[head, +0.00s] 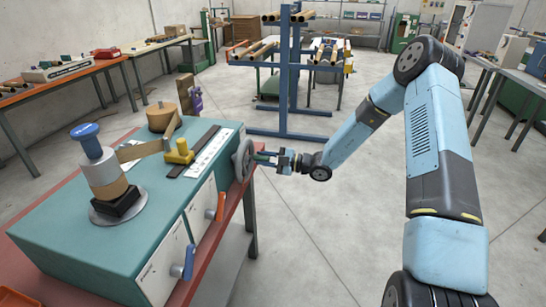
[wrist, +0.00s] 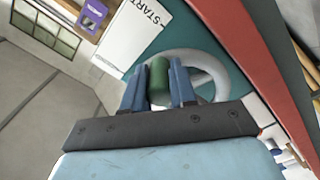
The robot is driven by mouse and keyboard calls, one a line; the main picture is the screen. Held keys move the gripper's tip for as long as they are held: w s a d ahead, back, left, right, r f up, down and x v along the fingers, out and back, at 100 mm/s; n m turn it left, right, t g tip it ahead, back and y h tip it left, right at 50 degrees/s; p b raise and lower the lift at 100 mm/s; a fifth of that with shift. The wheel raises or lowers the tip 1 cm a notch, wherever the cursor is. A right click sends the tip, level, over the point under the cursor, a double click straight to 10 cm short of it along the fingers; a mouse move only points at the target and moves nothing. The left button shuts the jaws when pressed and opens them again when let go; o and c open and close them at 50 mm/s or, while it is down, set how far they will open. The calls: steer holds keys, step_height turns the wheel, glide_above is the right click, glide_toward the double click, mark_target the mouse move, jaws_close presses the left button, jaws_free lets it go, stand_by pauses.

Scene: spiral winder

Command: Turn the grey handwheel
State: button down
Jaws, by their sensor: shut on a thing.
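The grey handwheel (head: 243,160) is on the right end face of the teal winder machine (head: 75,232), near its far corner. In the wrist view the handwheel (wrist: 213,68) shows as a grey ring behind my fingers, with a green handle (wrist: 159,78) standing out from it. My gripper (head: 268,157) reaches the wheel from the right. In the wrist view my gripper (wrist: 159,82) has its two blue fingers closed on either side of the green handle. Part of the wheel is hidden behind the fingers.
On the machine top stand a spool with a blue knob (head: 90,140), a yellow clamp (head: 179,152) and a brown roll (head: 163,116). Orange (head: 220,207) and blue (head: 188,262) levers stick out in front. A blue rack (head: 290,75) stands behind.

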steer(key=shift+a+r, duration=0.15)
steer(key=shift+a, duration=0.05)
steer(key=c, duration=1.2)
jaws_free()
steer(key=shift+w, duration=0.1)
steer(key=o, duration=0.3)
steer(key=shift+d, duration=0.1)
steer(key=shift+d, duration=0.1)
steer(key=v, duration=1.3)
steer(key=shift+d+f, duration=0.25)
steer(key=shift+d, duration=0.1)
